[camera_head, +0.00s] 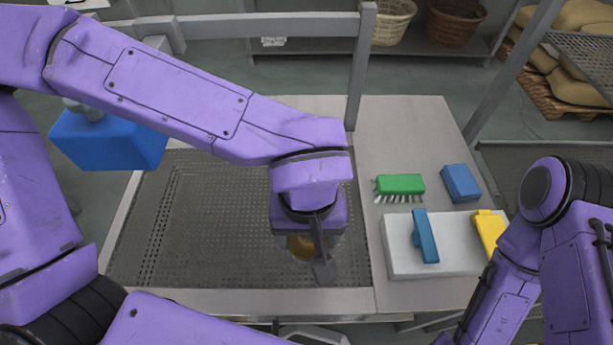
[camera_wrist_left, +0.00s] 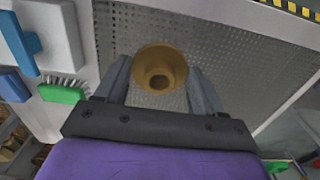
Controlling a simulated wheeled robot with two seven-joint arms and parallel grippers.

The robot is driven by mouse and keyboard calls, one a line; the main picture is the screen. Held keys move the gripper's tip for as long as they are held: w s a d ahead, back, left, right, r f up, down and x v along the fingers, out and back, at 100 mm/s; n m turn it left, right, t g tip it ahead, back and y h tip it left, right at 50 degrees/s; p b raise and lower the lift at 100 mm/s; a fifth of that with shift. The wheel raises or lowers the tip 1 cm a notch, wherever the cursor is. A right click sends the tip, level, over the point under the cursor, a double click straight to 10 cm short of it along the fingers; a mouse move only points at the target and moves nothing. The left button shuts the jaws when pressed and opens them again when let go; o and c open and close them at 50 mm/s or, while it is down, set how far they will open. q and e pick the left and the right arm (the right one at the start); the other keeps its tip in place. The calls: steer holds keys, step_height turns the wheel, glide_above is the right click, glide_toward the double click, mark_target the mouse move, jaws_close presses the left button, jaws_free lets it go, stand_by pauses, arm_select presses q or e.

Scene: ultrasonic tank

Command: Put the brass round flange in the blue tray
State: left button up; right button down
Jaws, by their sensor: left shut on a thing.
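The brass round flange (camera_head: 299,247) is mostly hidden behind my left gripper (camera_head: 308,258) in the head view. In the left wrist view the flange (camera_wrist_left: 160,70) shows as a wide brass rim with a narrower hollow centre, between the two fingers of my left gripper (camera_wrist_left: 161,86), which is shut on it. The flange is over the perforated grey metal surface; its height above it is hard to tell. A blue box-like thing (camera_head: 108,140) is at the far left, partly covered by my left arm; I cannot tell whether it is the blue tray. My right gripper is out of view.
Right of the perforated surface (camera_head: 200,230), the worktop holds a green brush (camera_head: 400,184), a blue block (camera_head: 460,182) and a white block (camera_head: 455,262) with blue and yellow handled things on it. A grey post (camera_head: 360,65) and rail stand behind. The perforated surface looks otherwise clear.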

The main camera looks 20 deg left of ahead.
arm_select(q)
steer(key=shift+w+a, duration=0.15)
steer(key=shift+w, duration=0.2)
steer(key=w+a+f, duration=0.1)
steer(key=w+f, duration=0.2)
steer(key=w, duration=0.1)
steer(key=w+a+f+p, duration=0.1)
steer(key=w+a+f, duration=0.1)
steer(key=w+f, duration=0.1)
steer(key=w+a+f, duration=0.2)
steer(key=w+f, duration=0.1)
steer(key=w, duration=0.1)
steer(key=shift+w+a+f+p, duration=0.1)
steer(key=shift+w+f+p, duration=0.1)
steer(key=shift+w+p, duration=0.15)
step_height(320, 180, down, 3)
steer(key=shift+a+r, duration=0.1)
steer(key=shift+r, duration=0.1)
steer(key=shift+w+f, duration=0.15)
steer(key=shift+f, duration=0.25)
steer(key=shift+f, duration=0.15)
steer(key=o, duration=1.3)
